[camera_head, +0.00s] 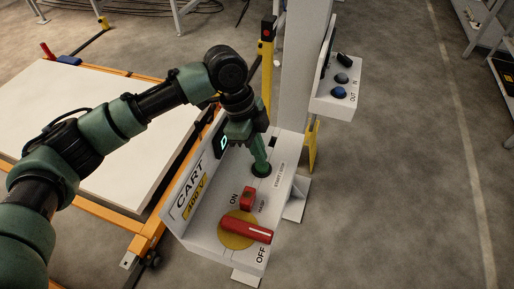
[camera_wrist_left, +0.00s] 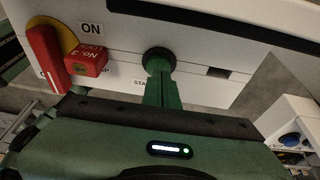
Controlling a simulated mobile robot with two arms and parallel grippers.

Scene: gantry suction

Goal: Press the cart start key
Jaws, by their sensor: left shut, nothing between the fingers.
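The cart control box (camera_head: 228,260) stands in the middle of the head view, with a panel marked CART 400 V. On its sloped face sits a round black key collar (camera_head: 254,174) beside a START/STOP label; in the left wrist view the collar (camera_wrist_left: 147,57) shows next to lettering that begins STA. My left gripper (camera_head: 262,165) is shut and empty, its green fingers pointing down at this collar. The fingertips look to be at or on the key, and they hide its centre. Whether the key is pushed in cannot be told. My right gripper is not in view.
A red rotary handle (camera_head: 246,230) on a yellow disc and a red block (camera_head: 247,198) sit lower on the box, near ON and OFF. A second box (camera_head: 326,106) with dark and blue knobs is on the post (camera_head: 303,60). A white-topped orange cart (camera_head: 60,120) stands left.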

